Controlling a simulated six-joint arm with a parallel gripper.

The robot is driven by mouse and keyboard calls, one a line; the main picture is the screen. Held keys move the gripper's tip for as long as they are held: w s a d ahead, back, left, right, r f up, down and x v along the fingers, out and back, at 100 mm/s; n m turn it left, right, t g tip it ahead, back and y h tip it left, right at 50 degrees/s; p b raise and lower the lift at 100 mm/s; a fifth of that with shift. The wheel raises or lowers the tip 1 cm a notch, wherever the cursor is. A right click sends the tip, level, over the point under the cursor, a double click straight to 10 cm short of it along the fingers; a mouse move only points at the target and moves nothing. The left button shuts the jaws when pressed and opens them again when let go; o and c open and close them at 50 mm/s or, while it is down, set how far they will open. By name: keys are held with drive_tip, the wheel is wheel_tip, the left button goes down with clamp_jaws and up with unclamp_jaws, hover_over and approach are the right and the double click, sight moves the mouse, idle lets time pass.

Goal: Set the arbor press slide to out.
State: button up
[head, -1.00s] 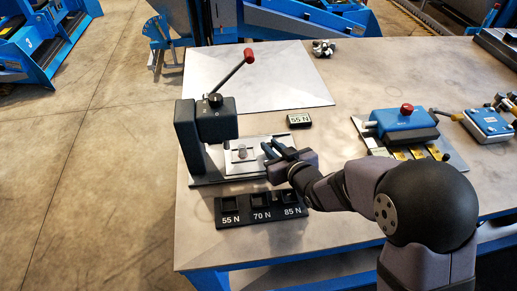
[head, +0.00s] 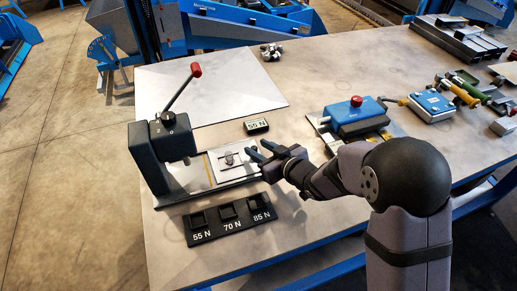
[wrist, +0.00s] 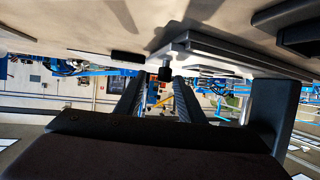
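The arbor press (head: 150,155) stands at the table's left, black, with a red-knobbed lever (head: 183,86) raised. Its light metal slide (head: 222,172) lies on the base to the right of the press head, carrying a small grey piece (head: 230,157). A yellow line (head: 208,172) shows on the base at the slide's left. My gripper (head: 254,150) is at the slide's right end, fingers apart. In the wrist view, a dark knob (wrist: 165,73) under the plate (wrist: 205,50) appears between the open fingertips; I cannot tell whether they touch it.
A black rack (head: 228,220) marked 55 N, 70 N and 85 N lies in front of the press. A 55 N block (head: 257,126) lies behind the slide. A blue device (head: 352,115) with a red knob stands to the right. The front table corner is clear.

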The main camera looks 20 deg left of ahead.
drive_tip(key=shift+s, duration=0.1)
drive_tip(key=shift+b+v, duration=0.7)
drive_tip(key=shift+v, duration=2.95)
drive_tip(key=shift+r, duration=0.1)
drive_tip(key=w+d+r+m+h+p, duration=0.15)
drive_tip(key=d+m+h+p, duration=0.3)
drive_tip(key=d, duration=0.75)
drive_tip(key=d+r+m+h+p, duration=0.3)
drive_tip(key=d+h+p, duration=0.3)
drive_tip(key=d, duration=0.7)
drive_tip(key=s+d+r+m+g+p, duration=0.2)
drive_tip(key=s+d+g+p, duration=0.1)
drive_tip(key=s, duration=0.6)
drive_tip(key=s+d+r+m+g+h+p, duration=0.1)
drive_tip(key=s+d+r+m+g+p, duration=0.1)
drive_tip(key=s+d, duration=0.4)
drive_tip(key=s+r+g+p, duration=0.1)
drive_tip(key=s, duration=0.2)
drive_tip(key=shift+g+p, duration=0.35)
drive_tip(key=shift+g, duration=0.05)
